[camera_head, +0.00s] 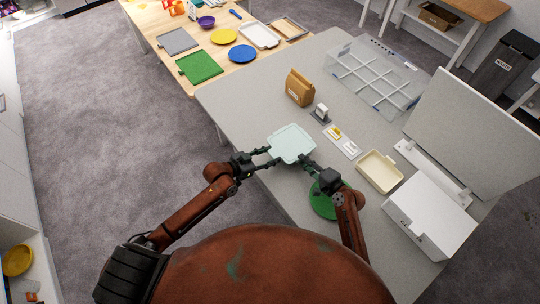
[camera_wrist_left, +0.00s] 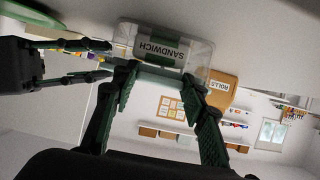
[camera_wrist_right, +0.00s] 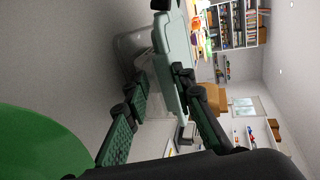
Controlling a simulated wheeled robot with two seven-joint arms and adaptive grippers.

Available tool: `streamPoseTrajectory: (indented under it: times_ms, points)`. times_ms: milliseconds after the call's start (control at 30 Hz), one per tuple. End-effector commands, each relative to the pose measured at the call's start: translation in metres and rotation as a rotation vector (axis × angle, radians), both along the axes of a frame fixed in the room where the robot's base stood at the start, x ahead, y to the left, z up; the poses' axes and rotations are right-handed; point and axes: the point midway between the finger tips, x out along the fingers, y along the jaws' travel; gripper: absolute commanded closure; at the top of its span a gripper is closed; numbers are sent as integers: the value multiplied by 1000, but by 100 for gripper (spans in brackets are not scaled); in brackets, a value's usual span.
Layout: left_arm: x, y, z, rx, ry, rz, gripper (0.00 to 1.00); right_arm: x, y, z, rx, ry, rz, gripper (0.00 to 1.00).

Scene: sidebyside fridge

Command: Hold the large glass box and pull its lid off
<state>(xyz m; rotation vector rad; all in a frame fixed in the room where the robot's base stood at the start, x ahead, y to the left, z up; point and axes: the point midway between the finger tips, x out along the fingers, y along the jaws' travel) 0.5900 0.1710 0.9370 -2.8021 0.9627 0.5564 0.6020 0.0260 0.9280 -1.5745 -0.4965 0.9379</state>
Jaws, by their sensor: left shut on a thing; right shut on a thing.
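My right gripper (camera_head: 308,162) is shut on the lid's near right edge, one finger above and one below.
A green round plate (camera_head: 323,205) lies beneath my right arm. Another table holds colored trays.

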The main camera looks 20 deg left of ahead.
Motion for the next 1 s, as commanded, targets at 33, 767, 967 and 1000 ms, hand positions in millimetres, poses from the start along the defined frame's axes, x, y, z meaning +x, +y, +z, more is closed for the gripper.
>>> streamPoseTrajectory:
  times_ms: [33, 767, 967, 1000]
  points:
    - [0, 0, -1, 1, 1, 0, 85, -1, -1, -3, -5, 4, 1, 100]
    - [0, 0, -1, 1, 1, 0, 85, -1, -1, -6, -7, 4, 1, 70]
    - [0, 0, 0, 1, 1, 0, 85, -1, -1, -4, -4, 3, 1, 56]
    - [0, 0, 0, 1, 1, 0, 85, -1, -1, -4, -4, 3, 1, 56]
